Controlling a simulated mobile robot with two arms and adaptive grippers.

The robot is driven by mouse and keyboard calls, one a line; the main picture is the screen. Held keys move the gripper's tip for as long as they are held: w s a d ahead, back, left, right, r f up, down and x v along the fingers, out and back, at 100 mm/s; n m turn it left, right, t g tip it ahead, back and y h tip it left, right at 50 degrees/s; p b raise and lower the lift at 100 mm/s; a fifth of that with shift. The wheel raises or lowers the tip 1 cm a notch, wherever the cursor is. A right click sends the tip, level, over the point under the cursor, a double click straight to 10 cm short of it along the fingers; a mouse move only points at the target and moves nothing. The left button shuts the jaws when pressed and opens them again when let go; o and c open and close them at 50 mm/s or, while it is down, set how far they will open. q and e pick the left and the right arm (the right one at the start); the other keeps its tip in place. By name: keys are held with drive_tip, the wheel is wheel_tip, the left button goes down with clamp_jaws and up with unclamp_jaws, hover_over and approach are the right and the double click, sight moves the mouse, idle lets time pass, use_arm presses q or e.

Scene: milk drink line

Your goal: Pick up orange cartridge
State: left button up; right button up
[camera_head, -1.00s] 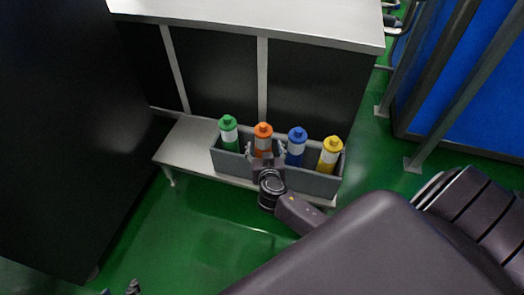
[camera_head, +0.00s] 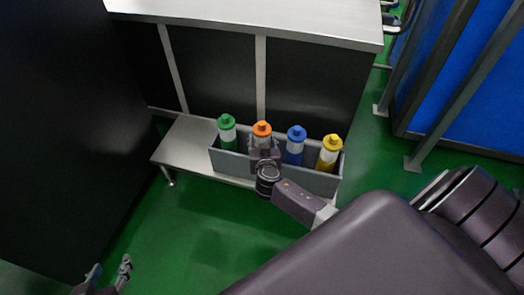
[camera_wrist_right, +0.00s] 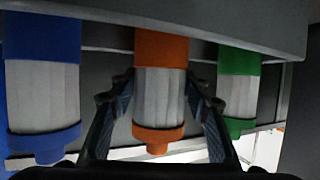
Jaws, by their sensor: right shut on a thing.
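The orange cartridge (camera_head: 262,129) has an orange cap and a white band and stands upright in a grey box (camera_head: 318,183) on a low shelf. My right gripper (camera_head: 263,153) is at its front and is shut on it. The right wrist view shows the orange cartridge (camera_wrist_right: 160,95) between the two fingers of my right gripper (camera_wrist_right: 160,112), one on each side. In that view the picture is upside down. My left gripper (camera_head: 108,278) is at the bottom left edge of the head view, with its fingers apart and nothing between them.
A green cartridge (camera_head: 227,132) stands left of the orange one, and blue (camera_head: 295,146) and yellow (camera_head: 329,154) ones stand to its right in the same box. The shelf (camera_head: 185,145) is bare on its left part. A white counter (camera_head: 250,20) overhangs behind.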

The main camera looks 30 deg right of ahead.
drive_tip(key=c, duration=0.6)
